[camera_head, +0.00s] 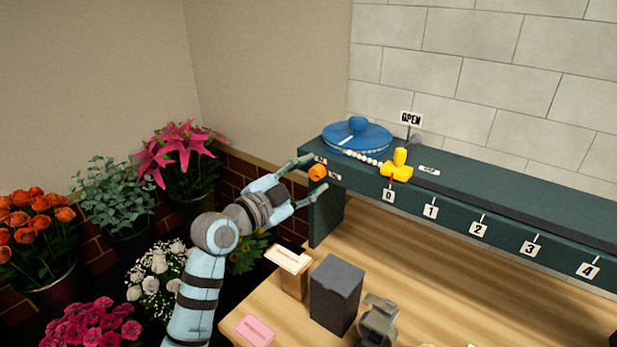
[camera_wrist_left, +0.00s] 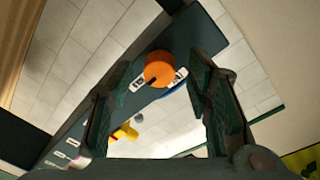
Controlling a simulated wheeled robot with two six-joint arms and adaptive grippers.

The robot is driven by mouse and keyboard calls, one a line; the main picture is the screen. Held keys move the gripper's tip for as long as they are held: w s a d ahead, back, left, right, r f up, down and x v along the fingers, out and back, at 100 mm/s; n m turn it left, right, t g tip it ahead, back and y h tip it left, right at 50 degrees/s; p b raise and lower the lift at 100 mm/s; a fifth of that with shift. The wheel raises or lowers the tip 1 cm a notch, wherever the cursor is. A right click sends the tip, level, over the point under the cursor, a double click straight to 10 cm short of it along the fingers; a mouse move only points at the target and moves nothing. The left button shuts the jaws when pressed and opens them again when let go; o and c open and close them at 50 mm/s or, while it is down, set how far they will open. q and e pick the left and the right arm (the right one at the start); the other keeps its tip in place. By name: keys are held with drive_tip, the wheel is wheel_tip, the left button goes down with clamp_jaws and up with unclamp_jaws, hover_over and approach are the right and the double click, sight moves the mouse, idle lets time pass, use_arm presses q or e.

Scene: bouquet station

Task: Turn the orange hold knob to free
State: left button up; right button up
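The orange hold knob (camera_head: 318,172) sits on the left end of the dark green shelf's front face, with small white labels above and below right of it. My left gripper (camera_head: 304,181) is open, its fingers pointing toward the knob from the left. In the left wrist view the orange knob (camera_wrist_left: 159,69) shows between the two spread fingers (camera_wrist_left: 160,95), with a dark mark on its face. The fingers look apart from it. White labels flank it there; their text is too small to read. My right gripper is not identifiable in these frames.
Below, a dark box (camera_head: 337,295) and a wooden block (camera_head: 289,270) stand on the table. Flower buckets crowd the left.

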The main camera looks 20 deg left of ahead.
use_arm(q)
clamp_jaws()
drive_tip(key=shift+n, duration=0.3)
drive_tip(key=n+p, duration=0.1)
drive_tip(key=n, duration=0.3)
drive_tip(key=shift+t+p, duration=0.3)
drive_tip(key=shift+p, duration=0.1)
drive_tip(key=n+p, duration=0.2)
drive_tip(key=n, duration=0.3)
drive_tip(key=n+p, duration=0.1)
drive_tip(key=n, duration=0.1)
drive_tip(key=n+p, duration=0.1)
drive_tip(key=n, duration=0.2)
drive_tip(key=shift+d+f+t+y, duration=0.1)
drive_tip(key=shift+t+y, duration=0.2)
drive_tip(key=shift+f+n+p, duration=0.1)
drive_tip(key=shift+n+p, duration=1)
drive_tip(key=shift+n, duration=1.1)
